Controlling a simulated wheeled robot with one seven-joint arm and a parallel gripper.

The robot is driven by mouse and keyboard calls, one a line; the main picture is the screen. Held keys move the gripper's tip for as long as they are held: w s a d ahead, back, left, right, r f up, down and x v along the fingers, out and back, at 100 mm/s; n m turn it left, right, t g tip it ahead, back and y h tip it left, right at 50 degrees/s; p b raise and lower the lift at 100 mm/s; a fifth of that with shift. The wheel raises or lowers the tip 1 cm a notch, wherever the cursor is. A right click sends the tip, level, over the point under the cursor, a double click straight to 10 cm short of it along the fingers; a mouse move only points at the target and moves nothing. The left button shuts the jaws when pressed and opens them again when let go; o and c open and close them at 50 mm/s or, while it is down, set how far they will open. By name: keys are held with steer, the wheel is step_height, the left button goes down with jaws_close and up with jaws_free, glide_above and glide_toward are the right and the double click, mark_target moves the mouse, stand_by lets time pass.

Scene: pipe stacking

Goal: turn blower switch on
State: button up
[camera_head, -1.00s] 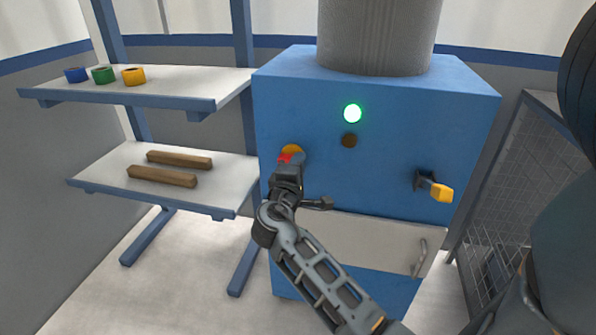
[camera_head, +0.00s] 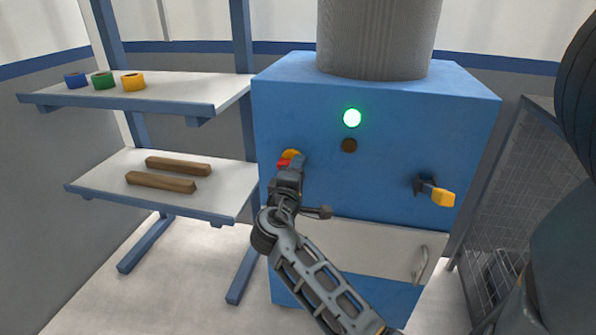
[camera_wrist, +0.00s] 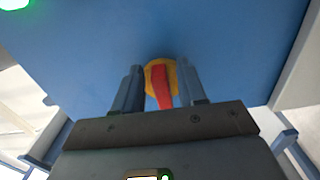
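The blower switch has a red handle (camera_wrist: 163,88) on a round yellow base. It sits on the left of the blue cabinet's front. In the head view its yellow base (camera_head: 291,154) shows just above my gripper (camera_head: 291,164), which partly hides the handle. In the wrist view my gripper (camera_wrist: 161,88) is open, with one finger on each side of the red handle. Gaps show between the handle and both fingers. A green lamp (camera_head: 352,118) on the cabinet is lit, and a dark brown lamp (camera_head: 349,145) below it is unlit.
A yellow-tipped lever (camera_head: 443,198) sticks out at the cabinet's right. Below is a grey door (camera_head: 365,245) with a handle. Shelves at left hold blue, green and yellow rings (camera_head: 104,80) and two brown bars (camera_head: 160,182). A mesh cage (camera_head: 505,200) stands at right.

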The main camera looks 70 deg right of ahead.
steer(key=shift+o, duration=0.2)
steer(key=a, duration=0.7)
steer(key=shift+s+a, duration=0.3)
steer(key=shift+a, duration=0.1)
